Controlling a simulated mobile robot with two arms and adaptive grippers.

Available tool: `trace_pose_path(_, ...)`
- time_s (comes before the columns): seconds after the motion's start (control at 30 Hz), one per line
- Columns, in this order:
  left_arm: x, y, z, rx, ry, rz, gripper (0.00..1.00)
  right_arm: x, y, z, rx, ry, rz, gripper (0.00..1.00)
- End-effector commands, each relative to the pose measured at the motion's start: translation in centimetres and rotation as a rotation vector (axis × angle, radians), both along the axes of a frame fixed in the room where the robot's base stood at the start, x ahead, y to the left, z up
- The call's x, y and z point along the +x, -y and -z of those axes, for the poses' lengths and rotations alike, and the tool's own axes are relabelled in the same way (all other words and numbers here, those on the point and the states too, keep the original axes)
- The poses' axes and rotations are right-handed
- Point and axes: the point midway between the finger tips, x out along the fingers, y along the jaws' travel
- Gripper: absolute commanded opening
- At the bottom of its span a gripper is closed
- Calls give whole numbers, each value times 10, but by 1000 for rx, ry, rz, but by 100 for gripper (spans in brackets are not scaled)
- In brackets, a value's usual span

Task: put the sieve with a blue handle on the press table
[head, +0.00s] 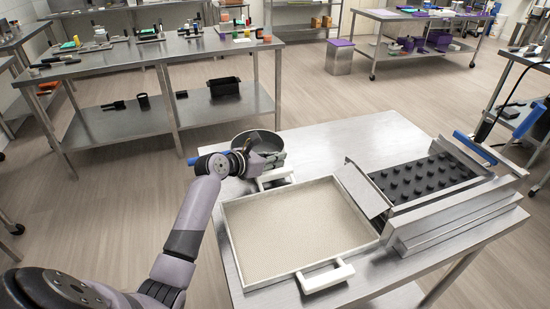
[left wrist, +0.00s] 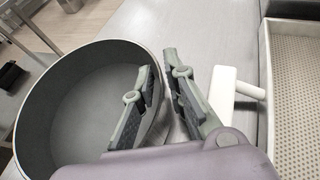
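The sieve (head: 257,135) is a round, dark grey pan shape at the back left corner of the press table (head: 345,140). A blue piece (head: 191,161), apparently its handle, shows left of my gripper, partly hidden by my wrist. My left gripper (head: 272,160) is at the sieve's near right side. In the left wrist view the sieve (left wrist: 85,95) fills the left. My left gripper (left wrist: 160,72) has one finger inside the sieve and the other outside its wall, with a gap between the fingertips. My right gripper is out of view.
A white-handled tray (head: 290,225) with a pale, dimpled filling lies in front of the sieve. The metal press (head: 460,215) and a black studded plate (head: 425,180) stand to its right. The table's back middle is bare. Another steel bench (head: 165,50) stands behind.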

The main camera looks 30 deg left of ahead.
Motion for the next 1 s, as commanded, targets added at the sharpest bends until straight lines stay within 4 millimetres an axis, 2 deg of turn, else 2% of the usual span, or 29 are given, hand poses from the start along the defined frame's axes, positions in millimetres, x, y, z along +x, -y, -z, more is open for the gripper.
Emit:
trace_pose_path(0.13,0,0,-2,2,1,1,13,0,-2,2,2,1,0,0)
trace_pose_path(0.23,-8,-3,-5,0,0,-1,13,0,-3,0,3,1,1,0)
trace_pose_path(0.7,-89,-26,-40,1,0,0,13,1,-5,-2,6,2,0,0)
trace_pose_path(0.83,-101,-30,-46,1,0,0,13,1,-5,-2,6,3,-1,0)
trace_pose_path(1.0,-107,-31,-48,-1,0,2,13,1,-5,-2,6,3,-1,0)
